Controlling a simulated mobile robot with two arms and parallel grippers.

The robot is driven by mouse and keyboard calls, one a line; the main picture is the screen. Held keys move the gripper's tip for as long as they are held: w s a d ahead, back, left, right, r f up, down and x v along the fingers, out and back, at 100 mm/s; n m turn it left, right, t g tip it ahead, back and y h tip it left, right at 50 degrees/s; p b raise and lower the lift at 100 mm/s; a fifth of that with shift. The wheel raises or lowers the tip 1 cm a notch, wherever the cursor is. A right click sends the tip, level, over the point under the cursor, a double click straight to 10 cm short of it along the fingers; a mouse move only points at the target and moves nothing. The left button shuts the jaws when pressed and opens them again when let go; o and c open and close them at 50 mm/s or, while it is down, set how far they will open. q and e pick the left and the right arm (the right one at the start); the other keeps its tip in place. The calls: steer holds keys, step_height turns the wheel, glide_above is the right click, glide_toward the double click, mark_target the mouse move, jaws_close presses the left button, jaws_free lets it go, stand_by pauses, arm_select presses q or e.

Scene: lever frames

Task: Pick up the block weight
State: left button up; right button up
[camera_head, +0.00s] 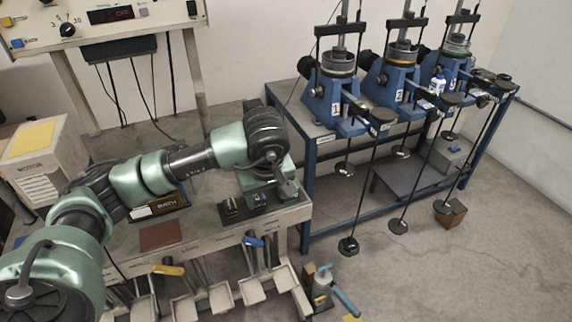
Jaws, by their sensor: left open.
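My left arm reaches in from the left over the low bench (205,228). Its gripper (284,188) points down at the bench's right end, beside a small green device (262,198); its fingers are small and partly hidden by the wrist. I see nothing held in it. A brown block (451,213), which looks like the block weight, is low at the foot of a long rod below the third blue lever frame (446,72). The gripper is well to the left of it and apart from it. My right gripper is not in view.
Two more blue lever frames, numbered 1 (336,95) and 2 (395,88), stand on the blue-legged table (312,160). Long rods with dark discs (348,246) hang in front. A flat reddish-brown piece (160,235) lies on the bench. The floor at right is clear.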

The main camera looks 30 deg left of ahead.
mark_target(259, 201)
arm_select(q)
steer(key=a+r, duration=0.1)
steer(key=w+a+r+y, duration=0.1)
steer(key=shift+w+a+r+y, duration=0.1)
steer(key=shift+a+r+y, duration=0.1)
steer(key=shift+a+y, duration=0.15)
steer(key=p+x, duration=0.1)
steer(key=x, duration=0.2)
steer(key=p+x, duration=0.2)
steer(key=x, duration=0.2)
steer(key=shift+w+d+f, duration=0.1)
steer(key=shift+d+f, duration=0.05)
steer(key=shift+d, duration=0.05)
steer(key=shift+f, duration=0.15)
jaws_close()
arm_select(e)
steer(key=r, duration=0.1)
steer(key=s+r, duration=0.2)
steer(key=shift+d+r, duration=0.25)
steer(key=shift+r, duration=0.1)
arm_select(q)
steer(key=shift+w, duration=0.1)
